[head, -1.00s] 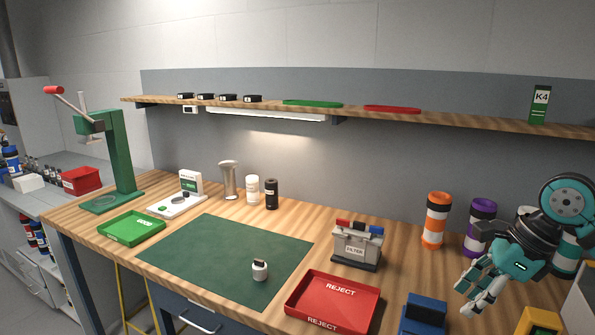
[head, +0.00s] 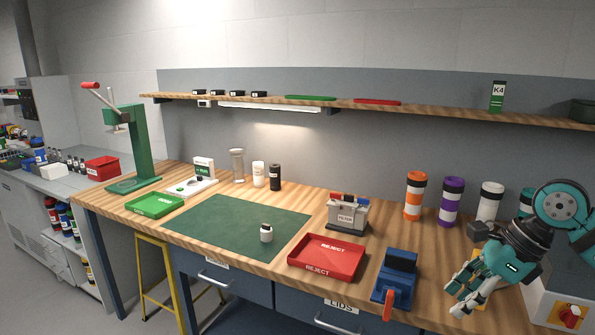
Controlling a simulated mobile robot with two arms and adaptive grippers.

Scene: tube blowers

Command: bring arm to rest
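My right arm enters at the right edge, and its teal and grey gripper (head: 459,300) hangs over the right front of the wooden workbench (head: 290,195). Its fingers point down and to the left, with a gap between them and nothing held. The gripper is to the right of the blue device with the red handle (head: 394,279) and looks apart from it. It partly hides a yellow item (head: 478,266) behind it. My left arm and gripper are not in view.
A red REJECT tray (head: 327,258), grey FILTER box (head: 347,215) and green mat (head: 215,222) with a small white jar (head: 266,233) lie left of the gripper. Orange (head: 414,196) and purple (head: 450,202) banded tubes stand behind. A yellow stool (head: 152,280) stands below.

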